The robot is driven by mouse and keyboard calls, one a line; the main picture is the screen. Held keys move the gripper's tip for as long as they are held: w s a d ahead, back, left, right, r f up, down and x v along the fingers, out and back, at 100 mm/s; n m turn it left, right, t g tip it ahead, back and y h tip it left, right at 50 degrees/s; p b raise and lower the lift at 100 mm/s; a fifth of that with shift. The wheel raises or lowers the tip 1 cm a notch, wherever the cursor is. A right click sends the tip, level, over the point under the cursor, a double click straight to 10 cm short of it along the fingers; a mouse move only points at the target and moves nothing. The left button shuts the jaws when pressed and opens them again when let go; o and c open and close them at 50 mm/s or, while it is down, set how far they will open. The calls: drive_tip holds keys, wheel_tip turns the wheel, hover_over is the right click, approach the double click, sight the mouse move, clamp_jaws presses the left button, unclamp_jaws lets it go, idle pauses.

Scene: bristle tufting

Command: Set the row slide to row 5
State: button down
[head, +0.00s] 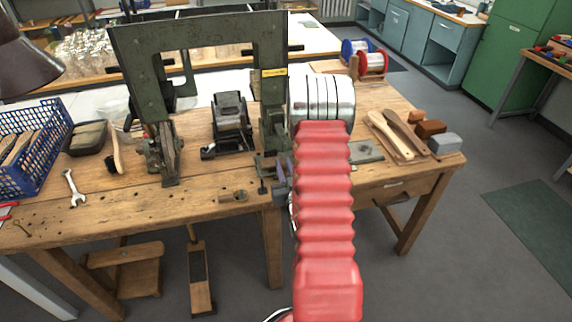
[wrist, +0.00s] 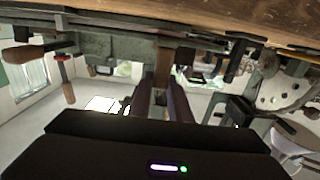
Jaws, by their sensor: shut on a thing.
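The dark green tufting machine frame (head: 271,110) stands on the wooden bench. My gripper (head: 281,172) is low at the frame's right foot, mostly hidden behind my red arm sleeve. In the wrist view, which is upside down, my gripper (wrist: 162,88) has its two dark fingers close together around a narrow brown upright piece (wrist: 162,62), apparently the row slide's handle. The slide's row marks are not readable, so I cannot tell which row it stands at.
A lever with a wooden grip (wrist: 68,92) hangs to the left in the wrist view, and a toothed disc (wrist: 275,92) is at the right. On the bench are a black clamp device (head: 231,125), a blue crate (head: 52,130), a wrench (head: 74,188) and wooden brush handles (head: 390,135).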

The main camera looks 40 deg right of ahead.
drive_tip(key=shift+w+a, duration=0.1)
drive_tip(key=shift+a, duration=0.15)
drive_tip(key=c, duration=1.7)
unclamp_jaws()
drive_tip(key=shift+o, duration=0.3)
